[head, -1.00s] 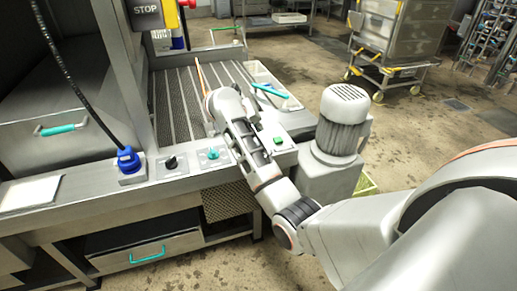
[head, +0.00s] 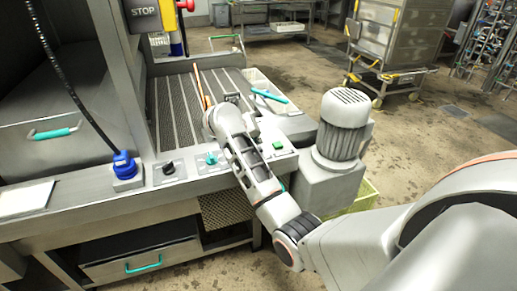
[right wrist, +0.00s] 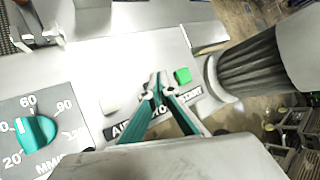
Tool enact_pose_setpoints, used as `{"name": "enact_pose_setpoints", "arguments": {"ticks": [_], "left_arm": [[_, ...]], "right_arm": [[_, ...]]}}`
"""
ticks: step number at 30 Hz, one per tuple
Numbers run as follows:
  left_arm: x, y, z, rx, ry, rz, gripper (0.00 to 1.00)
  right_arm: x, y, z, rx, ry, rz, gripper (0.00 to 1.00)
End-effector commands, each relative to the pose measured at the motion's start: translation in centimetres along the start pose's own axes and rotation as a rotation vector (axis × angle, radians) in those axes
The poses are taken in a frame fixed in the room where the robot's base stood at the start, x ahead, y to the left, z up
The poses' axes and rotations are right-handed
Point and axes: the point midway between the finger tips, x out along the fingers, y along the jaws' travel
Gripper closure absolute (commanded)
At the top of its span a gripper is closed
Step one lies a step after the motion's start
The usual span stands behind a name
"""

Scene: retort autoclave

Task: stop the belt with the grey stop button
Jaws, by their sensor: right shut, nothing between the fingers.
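A pale grey button (right wrist: 110,103) sits on the metal control panel in the right wrist view, left of my fingers. A green button (right wrist: 183,75) lies to their right; it also shows in the head view (head: 278,145). A label between the buttons is partly hidden by the fingers. My right gripper (right wrist: 158,78) is shut and empty, its teal fingers over the panel between the two buttons. Contact with the panel cannot be told. In the head view my right arm covers the grey button and the fingertips. My left gripper is out of view.
A teal dial (head: 211,158) and a black knob (head: 169,168) stand left along the panel, with a blue connector (head: 124,165) beyond. The slatted belt (head: 180,108) lies behind. A grey motor (head: 344,125) stands close on the right. A STOP sign (head: 145,13) hangs upper left.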

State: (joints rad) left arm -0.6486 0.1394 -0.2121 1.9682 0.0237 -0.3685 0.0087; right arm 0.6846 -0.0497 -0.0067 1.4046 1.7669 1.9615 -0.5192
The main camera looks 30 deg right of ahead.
Motion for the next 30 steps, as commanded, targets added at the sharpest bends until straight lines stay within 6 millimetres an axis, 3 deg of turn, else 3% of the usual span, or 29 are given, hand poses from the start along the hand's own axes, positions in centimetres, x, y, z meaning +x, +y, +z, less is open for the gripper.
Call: {"name": "enact_pose_setpoints", "arguments": {"ticks": [30], "left_arm": [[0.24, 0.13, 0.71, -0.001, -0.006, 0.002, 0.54]], "right_arm": [[0.64, 0.46, -0.48, -0.002, 0.0, -0.001, 1.0]]}}
